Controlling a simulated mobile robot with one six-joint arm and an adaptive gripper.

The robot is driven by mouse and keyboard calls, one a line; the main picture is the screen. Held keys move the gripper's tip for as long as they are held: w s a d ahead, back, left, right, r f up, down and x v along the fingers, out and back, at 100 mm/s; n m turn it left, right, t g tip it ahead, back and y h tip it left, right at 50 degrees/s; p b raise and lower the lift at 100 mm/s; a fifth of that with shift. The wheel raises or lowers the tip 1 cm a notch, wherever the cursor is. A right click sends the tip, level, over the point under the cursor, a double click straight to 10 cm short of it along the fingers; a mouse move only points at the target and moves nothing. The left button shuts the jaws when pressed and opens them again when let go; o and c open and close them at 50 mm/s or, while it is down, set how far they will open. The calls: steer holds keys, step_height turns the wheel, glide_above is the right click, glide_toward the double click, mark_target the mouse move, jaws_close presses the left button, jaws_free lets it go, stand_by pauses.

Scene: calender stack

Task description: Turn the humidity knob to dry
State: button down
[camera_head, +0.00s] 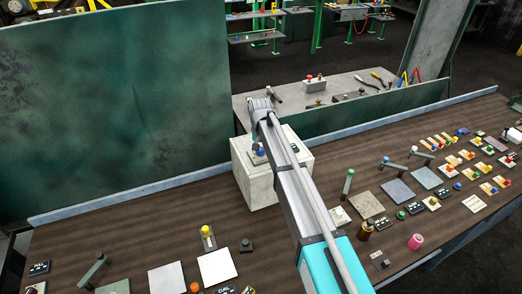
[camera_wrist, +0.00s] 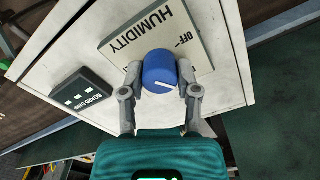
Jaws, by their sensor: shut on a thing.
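The humidity knob (camera_wrist: 158,64) is a round blue knob on a cream plate (camera_wrist: 125,46) printed "HUMIDITY" and "OFF". In the wrist view a white pointer line on the knob points to the lower right of the picture, away from the "OFF" mark. No "dry" mark is visible. My gripper (camera_wrist: 160,73) has one finger on each side of the knob and is shut on it. In the head view the blue knob (camera_head: 261,153) shows on top of the pale box (camera_head: 254,186), partly behind my arm.
A small black panel (camera_wrist: 83,98) with white squares sits beside the plate on the same box. On the brown bench, a green-handled lever (camera_head: 347,184) and several other controls stand to the right. A tall green panel (camera_head: 125,90) rises behind on the left.

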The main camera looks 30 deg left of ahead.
steer(key=shift+c, duration=1.7)
jaws_free()
steer(key=shift+n, duration=0.5)
